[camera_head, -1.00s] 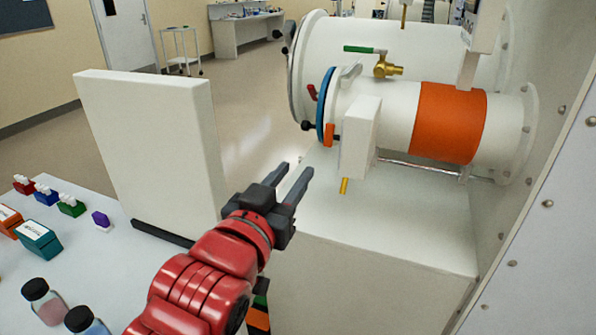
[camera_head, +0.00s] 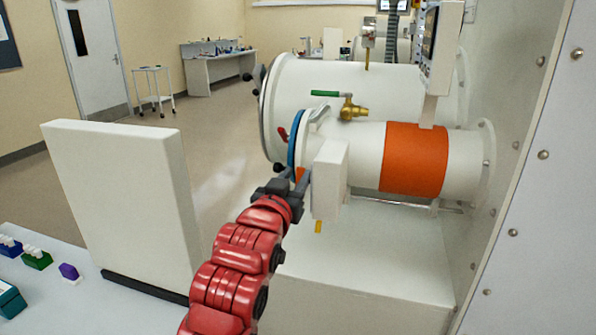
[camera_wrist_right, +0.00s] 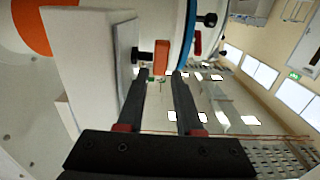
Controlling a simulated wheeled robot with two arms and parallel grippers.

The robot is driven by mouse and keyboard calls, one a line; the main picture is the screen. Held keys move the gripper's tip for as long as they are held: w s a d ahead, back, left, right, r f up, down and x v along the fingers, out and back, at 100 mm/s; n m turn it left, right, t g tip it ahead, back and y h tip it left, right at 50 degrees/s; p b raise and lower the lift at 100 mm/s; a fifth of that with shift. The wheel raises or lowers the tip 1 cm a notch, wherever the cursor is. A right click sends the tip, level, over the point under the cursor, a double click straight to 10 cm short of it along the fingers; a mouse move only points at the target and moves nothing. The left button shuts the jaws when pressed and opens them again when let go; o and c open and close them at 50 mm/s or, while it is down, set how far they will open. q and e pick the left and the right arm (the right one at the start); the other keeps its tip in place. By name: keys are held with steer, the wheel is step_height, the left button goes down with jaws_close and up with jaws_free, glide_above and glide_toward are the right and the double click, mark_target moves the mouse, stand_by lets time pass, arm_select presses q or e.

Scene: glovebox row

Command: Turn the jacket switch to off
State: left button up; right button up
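The jacket switch appears to be the orange handle (camera_head: 300,174) on the side of a white box (camera_head: 330,181) in front of the small chamber. In the wrist view the orange handle (camera_wrist_right: 161,57) sits on a dark shaft coming out of the white box (camera_wrist_right: 85,60). My right gripper (camera_head: 292,177) is at the handle in the head view and partly covers it. In the wrist view the right gripper's fingers (camera_wrist_right: 158,76) are apart, with the handle just beyond and between their tips; I cannot tell whether they touch it. My left gripper is not in view.
The small white chamber (camera_head: 360,150) has an orange band (camera_head: 414,160) and a blue-rimmed door (camera_head: 293,151). A green-handled brass valve (camera_head: 352,108) stands above it. A white upright panel (camera_head: 120,205) is left of my arm. Open floor (camera_head: 205,150) lies behind.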

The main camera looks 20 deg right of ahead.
steer(key=shift+x, duration=0.85)
steer(key=shift+c, duration=0.2)
jaws_close()
steer(key=shift+r, duration=0.2)
steer(key=shift+w+d+r+g+y+p, duration=0.15)
steer(key=shift+g+y+p, duration=0.25)
steer(key=shift+g, duration=0.3)
steer(key=shift+w+g+y, duration=0.1)
steer(key=shift+g+y, duration=0.4)
steer(key=shift+g, duration=0.2)
steer(key=shift+o, duration=0.2)
jaws_free()
steer(key=shift+f, duration=0.2)
